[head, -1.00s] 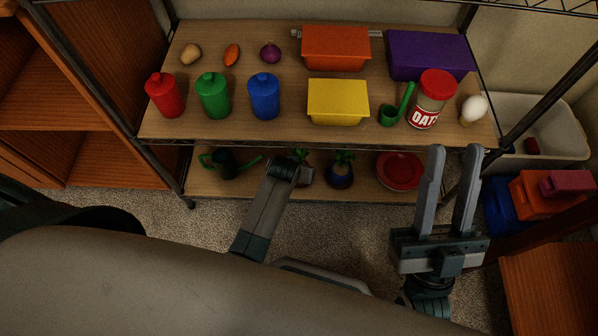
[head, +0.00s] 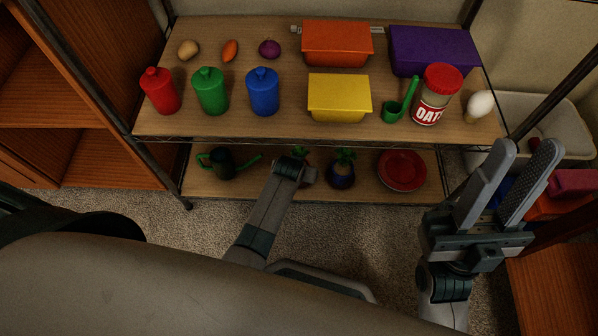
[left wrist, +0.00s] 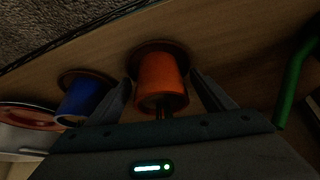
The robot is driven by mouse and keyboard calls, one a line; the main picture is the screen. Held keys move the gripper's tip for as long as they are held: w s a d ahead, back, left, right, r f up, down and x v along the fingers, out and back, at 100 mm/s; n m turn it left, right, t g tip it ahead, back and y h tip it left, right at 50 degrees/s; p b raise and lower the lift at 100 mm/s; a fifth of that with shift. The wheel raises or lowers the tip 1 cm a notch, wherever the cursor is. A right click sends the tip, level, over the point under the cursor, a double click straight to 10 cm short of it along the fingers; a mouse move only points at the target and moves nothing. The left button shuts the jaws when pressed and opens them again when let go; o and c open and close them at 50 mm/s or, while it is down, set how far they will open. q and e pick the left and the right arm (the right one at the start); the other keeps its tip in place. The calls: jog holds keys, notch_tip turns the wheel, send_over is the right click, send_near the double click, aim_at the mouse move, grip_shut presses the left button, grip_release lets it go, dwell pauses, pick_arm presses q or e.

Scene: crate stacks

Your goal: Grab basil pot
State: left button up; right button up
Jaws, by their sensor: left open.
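Two potted plants stand on the lower shelf, and no label shows which is basil. One is an orange pot (left wrist: 160,78), whose green leaves (head: 300,152) show in the head view behind my left arm. The other is a blue pot (head: 341,178) with green leaves, just to its right; it also shows in the left wrist view (left wrist: 84,98). My left gripper (left wrist: 163,84) is open, with a finger on each side of the orange pot. I cannot tell whether the fingers touch it. My right gripper (head: 525,150) is open and empty, right of the shelf.
A dark watering can (head: 222,162) with a green spout stands left on the lower shelf. A red plate (head: 402,170) is at its right. The upper shelf board (head: 230,128) above holds bottles, boxes and an oats jar (head: 436,95). A shelf post (head: 178,190) stands left.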

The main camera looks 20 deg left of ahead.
pick_arm(q)
jog(key=c, duration=1.4)
jog(key=shift+o, duration=0.2)
jog(key=shift+r, duration=0.15)
